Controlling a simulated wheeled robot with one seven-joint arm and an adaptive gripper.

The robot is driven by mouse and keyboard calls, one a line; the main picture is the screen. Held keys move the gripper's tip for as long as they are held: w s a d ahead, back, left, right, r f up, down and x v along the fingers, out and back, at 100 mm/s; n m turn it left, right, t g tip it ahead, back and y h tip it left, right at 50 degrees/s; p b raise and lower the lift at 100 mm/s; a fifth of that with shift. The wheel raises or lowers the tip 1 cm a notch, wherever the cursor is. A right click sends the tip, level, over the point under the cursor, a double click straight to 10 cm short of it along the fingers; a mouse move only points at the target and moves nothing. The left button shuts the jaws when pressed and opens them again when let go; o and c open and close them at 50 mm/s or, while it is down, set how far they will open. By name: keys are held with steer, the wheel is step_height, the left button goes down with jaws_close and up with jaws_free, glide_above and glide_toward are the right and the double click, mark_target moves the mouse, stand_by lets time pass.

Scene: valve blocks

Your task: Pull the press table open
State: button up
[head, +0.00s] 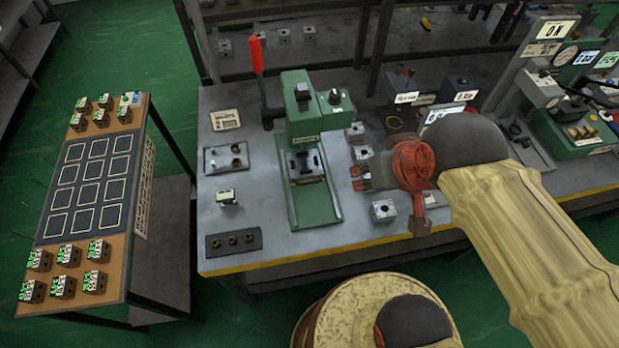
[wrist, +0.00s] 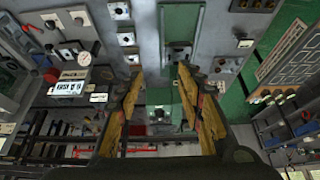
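The green press (head: 302,115) stands on the grey workbench, with a long red-handled lever (head: 257,58) raised at its left. The press table (head: 305,165) is a dark sliding fixture low under the press head, at the back part of a green base plate (head: 316,208). The front of the base plate is bare. My gripper (head: 356,178) is right of the press table, pointing left and apart from it. In the wrist view its two fingers (wrist: 160,78) are spread with nothing held between them.
Small metal blocks (head: 383,210) stand on the bench near my gripper. Left of the press are a plate with parts (head: 226,158), a small block (head: 227,197) and a dark strip (head: 233,241). A side table (head: 60,237) with valve blocks stands at the left.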

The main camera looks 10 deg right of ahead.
steer(key=f+b, duration=0.1)
steer(key=f, duration=0.2)
steer(key=w+a+f+g+b, duration=0.1)
steer(key=f, duration=0.2)
steer(key=w+a+f+n+g+b, duration=0.1)
steer(key=f, duration=0.2)
steer(key=shift+w+f, duration=0.1)
steer(key=shift+f, duration=0.25)
steer(key=shift+c, duration=1)
steer(key=n+g+b, duration=0.2)
steer(key=n+b, duration=0.3)
steer(key=n, duration=1.2)
glide_toward(311, 182)
steer(key=f+b, duration=0.1)
steer(key=f, duration=0.4)
steer(key=w+f+b, duration=0.1)
steer(key=f, duration=0.1)
steer(key=shift+f+b, duration=0.3)
steer(key=shift+f, duration=0.1)
steer(key=shift+c, duration=0.6)
jaws_close()
